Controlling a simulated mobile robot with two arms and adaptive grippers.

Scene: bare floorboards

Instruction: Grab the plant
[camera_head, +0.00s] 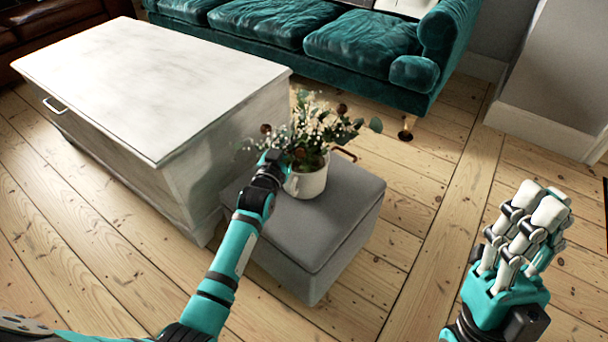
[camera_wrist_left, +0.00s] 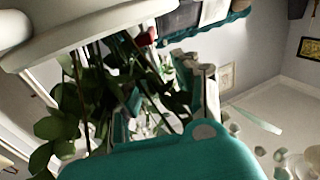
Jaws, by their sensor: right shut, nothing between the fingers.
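The plant is a leafy green bunch (camera_head: 315,130) with small white flowers and some reddish-brown heads, in a white pot (camera_head: 308,182). It stands upright on a grey cube-shaped ottoman (camera_head: 335,215). My left gripper (camera_head: 277,160) is at the pot's left side, among the lower leaves. In the left wrist view, leaves and stems (camera_wrist_left: 85,110) crowd around its fingers (camera_wrist_left: 165,95). The fingertips are partly hidden, so I cannot tell whether they grip anything. My right gripper (camera_head: 543,205) is shut and empty, raised over the floor at the right, well apart from the plant.
A large whitish chest (camera_head: 150,80) with a flat top stands left of the ottoman, close beside it. A teal velvet sofa (camera_head: 360,45) stands behind. A grey wall (camera_head: 560,70) is at the back right. The floorboards (camera_head: 430,200) right of the ottoman are clear.

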